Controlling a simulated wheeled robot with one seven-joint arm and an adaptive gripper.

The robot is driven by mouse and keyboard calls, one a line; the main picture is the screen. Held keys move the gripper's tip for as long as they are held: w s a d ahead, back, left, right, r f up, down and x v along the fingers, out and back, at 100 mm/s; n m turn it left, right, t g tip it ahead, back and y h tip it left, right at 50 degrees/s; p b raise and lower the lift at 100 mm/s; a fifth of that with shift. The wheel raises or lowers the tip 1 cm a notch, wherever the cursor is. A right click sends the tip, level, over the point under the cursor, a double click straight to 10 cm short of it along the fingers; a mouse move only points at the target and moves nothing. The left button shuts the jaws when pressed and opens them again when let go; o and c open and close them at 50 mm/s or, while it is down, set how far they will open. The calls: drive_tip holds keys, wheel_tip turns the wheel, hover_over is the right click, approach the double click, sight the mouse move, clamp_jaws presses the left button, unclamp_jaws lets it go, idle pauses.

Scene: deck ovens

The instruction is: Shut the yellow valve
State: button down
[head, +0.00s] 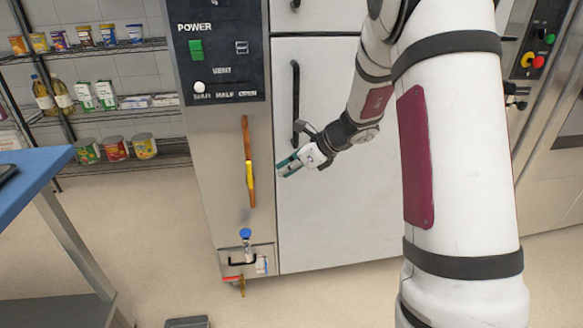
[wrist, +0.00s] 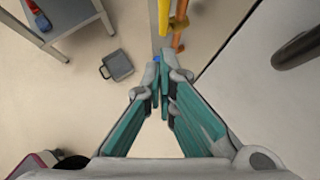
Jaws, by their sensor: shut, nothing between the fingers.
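The yellow valve (head: 250,175) is a narrow yellow lever on a vertical copper pipe (head: 247,135) on the oven's front panel. The lever lies roughly along the pipe. My gripper (head: 281,171) is shut and empty, just right of the valve in the picture, with a gap between them. In the wrist view the fingertips (wrist: 160,68) are together, and the yellow lever (wrist: 163,14) shows beyond them at the top edge, beside the copper pipe (wrist: 179,24). The top of the lever is cut off there.
A blue knob (head: 245,233) stands below the pipe. A white oven door (head: 330,210) with a dark vertical handle (head: 295,95) is right of the valve. A blue-topped table (head: 35,175) is at left, and a dark flat object (wrist: 117,65) lies on the floor.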

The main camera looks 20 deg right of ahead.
sight(250, 180)
drive_tip(key=shift+w+a+f+b, duration=0.3)
drive_tip(key=shift+w+a+f, duration=0.25)
drive_tip(key=shift+w+a, duration=0.35)
drive_tip(key=shift+w+a+f+b, duration=0.35)
drive_tip(key=shift+w+a+f, duration=0.15)
drive_tip(key=shift+w+a, duration=0.4)
drive_tip(key=shift+w+a+f+b, duration=0.3)
drive_tip(key=shift+w+a+f, duration=0.35)
drive_tip(key=shift+w, duration=0.4)
drive_tip(key=shift+a+r, duration=0.1)
drive_tip(key=shift+r, duration=0.05)
drive_tip(key=shift+a+r+p, duration=0.1)
drive_tip(key=shift+a+p, duration=0.05)
drive_tip(key=shift+p, duration=0.6)
